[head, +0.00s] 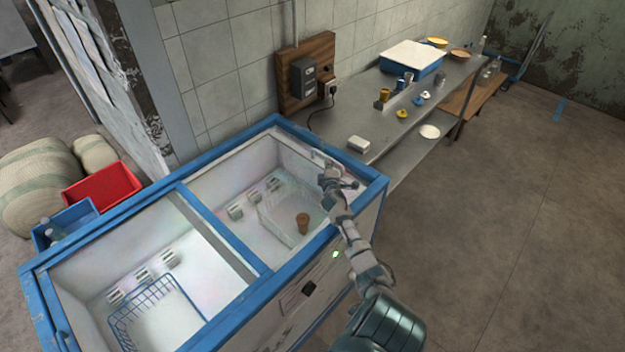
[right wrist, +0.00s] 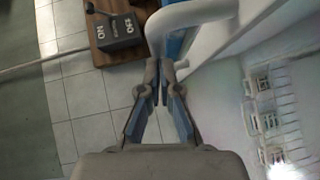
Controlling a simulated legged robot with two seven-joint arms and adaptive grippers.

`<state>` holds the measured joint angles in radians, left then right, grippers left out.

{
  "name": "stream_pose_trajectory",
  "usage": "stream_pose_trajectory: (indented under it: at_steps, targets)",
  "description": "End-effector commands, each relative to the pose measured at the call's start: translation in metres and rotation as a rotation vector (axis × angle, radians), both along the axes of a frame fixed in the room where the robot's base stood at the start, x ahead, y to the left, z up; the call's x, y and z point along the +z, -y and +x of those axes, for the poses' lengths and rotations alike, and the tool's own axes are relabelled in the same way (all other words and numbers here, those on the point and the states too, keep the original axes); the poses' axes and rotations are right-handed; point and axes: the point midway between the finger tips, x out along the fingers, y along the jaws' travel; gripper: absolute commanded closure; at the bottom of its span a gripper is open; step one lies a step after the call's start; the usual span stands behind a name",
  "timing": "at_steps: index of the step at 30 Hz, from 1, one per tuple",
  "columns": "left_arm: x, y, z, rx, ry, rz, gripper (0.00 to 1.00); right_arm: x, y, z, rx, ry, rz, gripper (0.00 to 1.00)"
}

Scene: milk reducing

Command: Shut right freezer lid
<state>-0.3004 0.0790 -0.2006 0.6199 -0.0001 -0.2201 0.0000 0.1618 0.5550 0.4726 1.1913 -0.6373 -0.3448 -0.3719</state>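The chest freezer (head: 355,212) has a blue rim and two bays, and both interiors show from above. The right lid's clear pane is hard to make out, so I cannot tell how far it is open. A pale curved handle (right wrist: 190,17) sits at the freezer's right end. My right gripper (head: 325,172) is over that end, close to the handle. In the right wrist view its fingers (right wrist: 160,82) are drawn together, with the tips just by the handle's near end; I see no clear grip on it. My left gripper is not in view.
A steel counter (head: 385,134) adjoins the freezer's far right side. A red crate (head: 103,188) and sacks lie left. The floor at right is clear.

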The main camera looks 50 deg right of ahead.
Motion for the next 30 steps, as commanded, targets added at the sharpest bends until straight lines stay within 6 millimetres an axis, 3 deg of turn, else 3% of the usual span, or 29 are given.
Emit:
stream_pose_trajectory:
  at_steps: [3, 9, 30]
  targets:
    - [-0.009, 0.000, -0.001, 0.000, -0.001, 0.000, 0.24, -0.003, 0.023, -0.003, -0.004, -0.003, 0.000, 1.00]
    - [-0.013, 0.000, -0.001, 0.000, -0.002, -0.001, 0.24, -0.002, 0.041, -0.005, -0.001, -0.003, 0.000, 1.00]
    - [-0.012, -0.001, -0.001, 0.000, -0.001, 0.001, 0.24, 0.004, 0.047, -0.004, -0.004, 0.000, -0.002, 1.00]
